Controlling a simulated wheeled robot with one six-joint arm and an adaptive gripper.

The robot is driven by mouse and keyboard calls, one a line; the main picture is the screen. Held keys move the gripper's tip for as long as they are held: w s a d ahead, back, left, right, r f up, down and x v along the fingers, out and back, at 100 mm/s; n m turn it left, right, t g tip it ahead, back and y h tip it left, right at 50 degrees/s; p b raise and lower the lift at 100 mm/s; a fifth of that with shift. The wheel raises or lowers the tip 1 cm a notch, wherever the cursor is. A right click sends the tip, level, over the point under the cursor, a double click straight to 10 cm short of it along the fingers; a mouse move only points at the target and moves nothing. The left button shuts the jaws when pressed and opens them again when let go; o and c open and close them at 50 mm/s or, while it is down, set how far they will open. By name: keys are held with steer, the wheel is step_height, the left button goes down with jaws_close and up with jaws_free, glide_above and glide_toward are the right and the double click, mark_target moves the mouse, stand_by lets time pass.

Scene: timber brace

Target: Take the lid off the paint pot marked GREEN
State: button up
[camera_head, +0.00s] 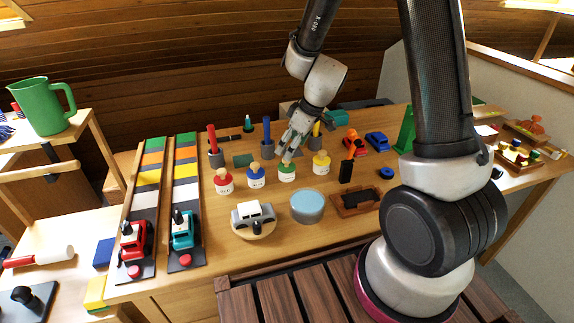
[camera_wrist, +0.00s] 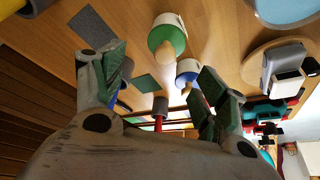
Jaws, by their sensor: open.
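The green-lidded paint pot (camera_head: 287,174) stands on the workbench in a row of white pots, between the blue-lidded and yellow-lidded ones. Its lid is on, with a pale wooden knob on top; its label is too small to read. In the wrist view the green lid (camera_wrist: 168,38) and knob show just past the fingertips, between the two fingers. My gripper (camera_head: 288,157) points down over this pot, partly covering its knob in the head view. In the wrist view my gripper (camera_wrist: 160,70) is open, with nothing held. I cannot tell whether a finger touches the knob.
Close on either side stand the blue pot (camera_head: 256,178) and the yellow pot (camera_head: 321,165), with the red pot (camera_head: 223,183) further left. Upright coloured rods in grey cups stand behind.

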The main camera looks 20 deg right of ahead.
mark_target(287, 163)
steer(key=x, duration=0.6)
steer(key=shift+s+d+f, duration=0.15)
steer(key=shift+s, duration=0.25)
steer(key=c, duration=0.9)
